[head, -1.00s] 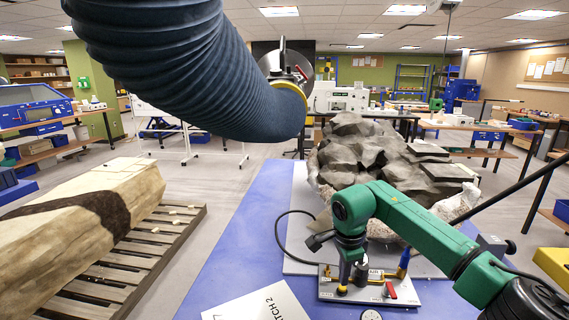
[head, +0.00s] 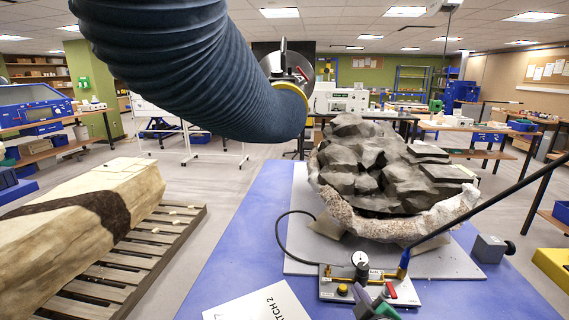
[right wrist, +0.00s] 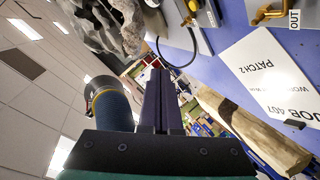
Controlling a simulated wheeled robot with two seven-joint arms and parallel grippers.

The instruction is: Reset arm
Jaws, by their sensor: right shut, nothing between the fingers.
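My right gripper (head: 361,292) shows only in part at the bottom edge of the head view, in front of the valve panel. Its dark fingers point up and to the left; most of my right arm is out of frame. In the right wrist view its two dark fingers (right wrist: 159,78) lie together, shut, with nothing held between them. My left gripper is in neither view now.
A fossil block in a plaster jacket (head: 375,165) lies on the blue table (head: 240,255). The valve panel (head: 335,290) and a printed sheet (head: 258,303) lie nearer. A thick blue hose (head: 190,60) hangs above. A pale log-like block (head: 70,215) rests on a pallet (head: 150,245).

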